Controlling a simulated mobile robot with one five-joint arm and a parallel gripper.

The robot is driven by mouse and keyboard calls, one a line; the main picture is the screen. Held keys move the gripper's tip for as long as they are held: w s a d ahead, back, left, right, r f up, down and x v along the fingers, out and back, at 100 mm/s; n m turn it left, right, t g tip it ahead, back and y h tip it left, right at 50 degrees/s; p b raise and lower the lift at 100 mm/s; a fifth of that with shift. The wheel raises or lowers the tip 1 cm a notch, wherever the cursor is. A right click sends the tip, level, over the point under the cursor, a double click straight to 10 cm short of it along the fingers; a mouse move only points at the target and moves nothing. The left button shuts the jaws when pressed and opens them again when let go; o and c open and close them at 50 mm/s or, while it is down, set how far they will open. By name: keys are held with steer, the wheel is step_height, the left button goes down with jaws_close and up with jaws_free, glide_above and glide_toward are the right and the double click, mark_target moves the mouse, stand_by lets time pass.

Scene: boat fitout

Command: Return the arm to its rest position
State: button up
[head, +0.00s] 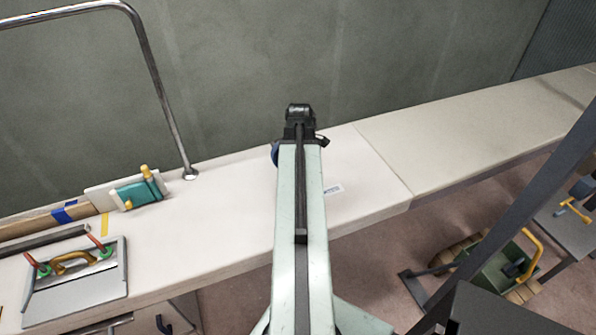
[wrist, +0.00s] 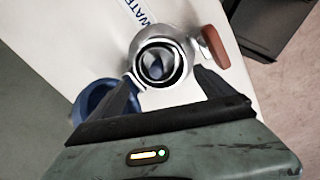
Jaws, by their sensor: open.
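My arm (head: 301,230) reaches forward from the bottom of the head view over the white bench and hides its own gripper there. In the wrist view my gripper (wrist: 165,76) is open. A round metal fitting (wrist: 143,45) with a dark bore and a red-brown lever handle (wrist: 215,46) appears between and just beyond the fingertips. I cannot tell whether the fingers touch it. A blue round part (wrist: 92,98) shows behind the left finger, and a bit of blue (head: 275,153) shows beside the arm's end in the head view.
The white bench (head: 225,215) carries a label (head: 334,189). A bent metal rail (head: 155,80) rises on the left. A dark post (head: 515,215) and a green crate (head: 497,270) stand right.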

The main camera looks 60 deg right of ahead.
steer(key=shift+r, duration=0.3)
